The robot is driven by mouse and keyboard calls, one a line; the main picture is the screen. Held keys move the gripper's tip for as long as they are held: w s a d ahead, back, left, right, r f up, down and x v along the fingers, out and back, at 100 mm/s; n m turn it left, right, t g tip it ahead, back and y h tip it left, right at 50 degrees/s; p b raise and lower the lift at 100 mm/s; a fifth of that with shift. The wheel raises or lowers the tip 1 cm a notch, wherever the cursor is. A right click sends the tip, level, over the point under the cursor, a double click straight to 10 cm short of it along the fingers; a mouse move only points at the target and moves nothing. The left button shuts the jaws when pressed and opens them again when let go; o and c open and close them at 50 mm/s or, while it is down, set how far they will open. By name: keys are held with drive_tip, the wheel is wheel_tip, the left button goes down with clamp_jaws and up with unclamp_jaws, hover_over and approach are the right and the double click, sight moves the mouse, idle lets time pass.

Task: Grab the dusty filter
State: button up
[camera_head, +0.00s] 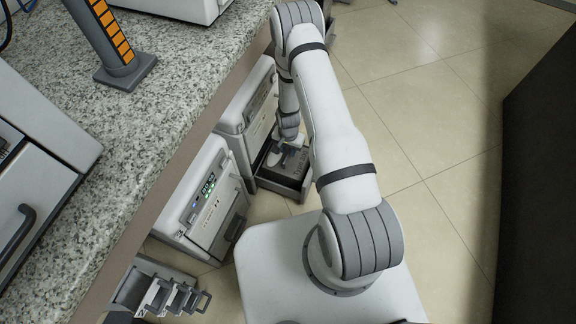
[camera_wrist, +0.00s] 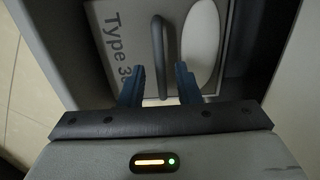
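The filter (camera_wrist: 120,60) is a grey block with "Type 3" lettering, the rest cut off, a dark bar handle (camera_wrist: 157,45) and a white oval patch (camera_wrist: 201,45). It sits inside an open dark drawer (camera_head: 281,180) low under the counter. I cannot tell from its surface whether it is dusty. My gripper (camera_wrist: 160,68) is open, its two blue fingers pointing at the filter, one on each side of the handle in the picture. The handle appears between them, apart from both. In the head view my arm reaches down over the drawer and partly hides it.
A white machine with a green display (camera_head: 207,190) stands left of the drawer. A rack with several grey handles (camera_head: 170,296) is at lower left. The granite counter (camera_head: 110,130) overhangs these units. The tiled floor (camera_head: 430,110) to the right is clear.

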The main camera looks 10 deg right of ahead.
sight(288, 154)
wheel_tip(288, 154, down, 4)
drive_tip(key=shift+r+b, duration=0.2)
drive_tip(key=shift+b, duration=0.3)
drive_tip(key=shift+r, duration=0.1)
clamp_jaws()
idle(0.9)
